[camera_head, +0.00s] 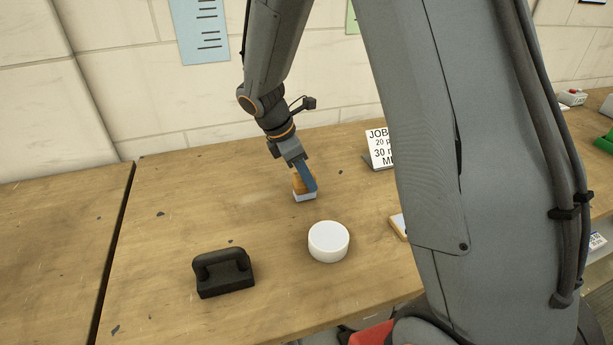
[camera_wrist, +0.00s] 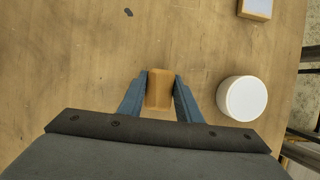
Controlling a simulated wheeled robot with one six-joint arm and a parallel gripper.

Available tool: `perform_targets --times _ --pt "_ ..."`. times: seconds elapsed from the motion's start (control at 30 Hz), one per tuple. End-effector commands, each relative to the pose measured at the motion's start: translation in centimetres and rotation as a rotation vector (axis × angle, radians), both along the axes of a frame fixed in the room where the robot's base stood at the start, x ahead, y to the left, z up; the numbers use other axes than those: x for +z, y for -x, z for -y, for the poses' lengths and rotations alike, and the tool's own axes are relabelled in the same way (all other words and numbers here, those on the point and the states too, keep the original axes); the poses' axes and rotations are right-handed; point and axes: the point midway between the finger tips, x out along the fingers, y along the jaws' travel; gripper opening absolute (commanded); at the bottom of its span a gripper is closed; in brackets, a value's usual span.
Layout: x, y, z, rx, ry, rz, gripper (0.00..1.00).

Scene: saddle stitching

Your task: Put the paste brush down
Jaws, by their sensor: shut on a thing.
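The paste brush (camera_head: 304,196) has an orange-tan wooden handle and a white lower end. My gripper (camera_head: 305,180) is shut on its handle, over the far middle of the wooden table. The brush looks upright, with its white end at or very near the table top; I cannot tell if it touches. In the wrist view the tan block of the brush (camera_wrist: 159,90) sits between the two blue fingers of my gripper (camera_wrist: 160,86), and its lower end is hidden there.
A round white pot (camera_head: 328,242) stands nearer on the table (camera_head: 160,290). A black handled block (camera_head: 223,272) lies to its left. A job card (camera_head: 380,150) stands behind, right. A wood-edged white piece (camera_head: 399,226) is partly hidden by my arm. The left table area is clear.

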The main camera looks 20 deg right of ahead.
Motion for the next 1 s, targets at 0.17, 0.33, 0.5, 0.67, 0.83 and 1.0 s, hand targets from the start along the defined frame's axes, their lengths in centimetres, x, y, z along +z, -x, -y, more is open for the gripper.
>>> perform_targets --times 0.17,0.33,0.5,0.67,0.83,1.0 --pt "-0.6 0.0 0.0 0.000 0.000 0.001 0.10" --pt "-0.7 0.0 0.0 0.000 0.000 0.000 0.10" --pt "-0.9 0.0 0.0 -0.001 0.000 0.000 0.45" --pt "-0.9 0.0 0.0 0.000 0.000 0.000 0.50" --pt "-0.8 0.0 0.0 0.000 0.000 0.001 0.50" --pt "0.4 -0.1 -0.5 0.001 -0.001 0.004 0.50"
